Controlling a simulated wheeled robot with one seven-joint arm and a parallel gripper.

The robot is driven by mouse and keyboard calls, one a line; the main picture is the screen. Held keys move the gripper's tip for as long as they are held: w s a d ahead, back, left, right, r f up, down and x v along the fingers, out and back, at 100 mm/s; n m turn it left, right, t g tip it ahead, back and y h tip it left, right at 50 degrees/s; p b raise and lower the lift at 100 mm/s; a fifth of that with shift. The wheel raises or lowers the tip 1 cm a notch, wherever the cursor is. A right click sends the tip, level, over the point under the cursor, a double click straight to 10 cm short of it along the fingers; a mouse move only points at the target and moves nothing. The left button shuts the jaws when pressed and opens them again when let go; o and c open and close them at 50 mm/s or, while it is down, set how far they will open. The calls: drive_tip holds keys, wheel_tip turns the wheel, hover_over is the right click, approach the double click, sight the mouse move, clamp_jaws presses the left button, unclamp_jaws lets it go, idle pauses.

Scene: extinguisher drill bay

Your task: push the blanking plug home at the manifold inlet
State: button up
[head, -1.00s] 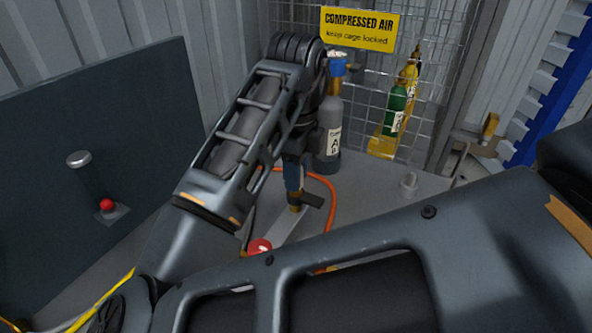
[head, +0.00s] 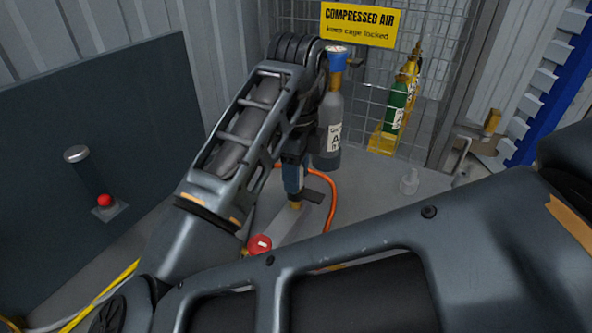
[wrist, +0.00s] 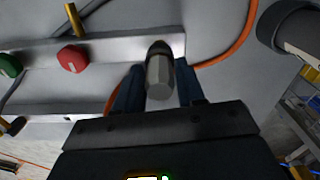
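The blanking plug (wrist: 159,76) shows in the wrist view as a grey hex body with a dark far end. It stands between the two blue fingers of my gripper (wrist: 160,72), which lie close along its sides. The dark end overlaps the right part of the metal manifold bar (wrist: 112,48). I cannot tell how deep it sits in the inlet, which is hidden behind it. In the head view my gripper (head: 293,188) points down over the bar's far part, and my arm covers much of it.
A red valve knob (wrist: 73,59) and a green one (wrist: 9,65) are on the bar, left of the plug. An orange hose (head: 330,205) curves behind my gripper. A grey cylinder (head: 329,125) stands close behind. A mesh cage holds more cylinders.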

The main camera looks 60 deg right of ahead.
drive_tip(key=o, duration=0.3)
drive_tip(key=shift+r+p, duration=0.5)
drive_tip(key=shift+r, duration=3.4)
